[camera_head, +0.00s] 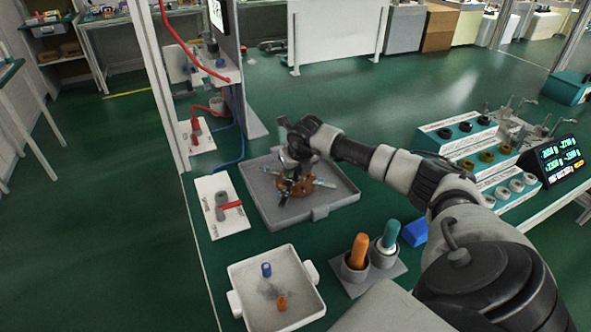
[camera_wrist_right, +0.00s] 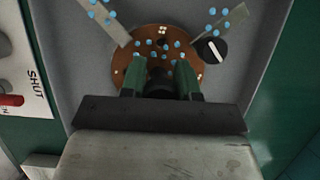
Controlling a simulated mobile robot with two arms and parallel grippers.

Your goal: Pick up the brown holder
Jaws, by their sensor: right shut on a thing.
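The brown holder (camera_head: 304,187) is a round disc lying in the grey square tray (camera_head: 337,203). My right gripper (camera_head: 287,184) reaches down over it from the right. In the right wrist view, the brown holder (camera_wrist_right: 150,37) carries several light blue dots and small pale marks near its rim. There the green-padded fingers of my right gripper (camera_wrist_right: 160,80) are shut on a dark knob at its near side. Grey strips reach out from the disc, and a black round knob sits at its right edge. I cannot tell whether the holder is clear of the tray floor. My left gripper is not in view.
A white tub (camera_head: 245,308) holds a blue and an orange piece. A white panel with a red lever (camera_head: 229,205) is left of the tray. Racks of rings and a display (camera_head: 560,160) stand right.

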